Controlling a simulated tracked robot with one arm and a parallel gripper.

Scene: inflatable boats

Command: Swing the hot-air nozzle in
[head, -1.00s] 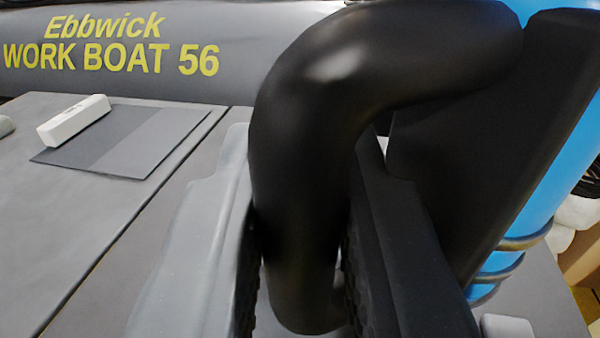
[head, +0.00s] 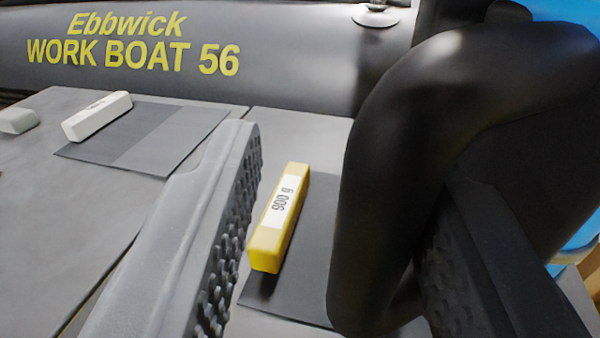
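A thick, glossy black bent handle (head: 385,190) fills the right of the view. In the earlier frame it joins a dark plate and a blue cylinder with rings; only bits of blue (head: 575,235) show now at the right edge. No nozzle tip is visible, so I cannot tell whether this is the hot-air nozzle's handle. My gripper (head: 350,160) is open. Its left finger stands well clear of the handle, with a wide gap between. Its right finger is close to the handle's right side; I cannot tell whether they touch.
A yellow bar (head: 279,220) marked 900 g lies on a dark sheet (head: 318,225) between my left finger and the handle. A white bar (head: 97,116) lies on another dark patch (head: 150,145). The grey tube lettered Ebbwick WORK BOAT 56 (head: 290,50) runs behind.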

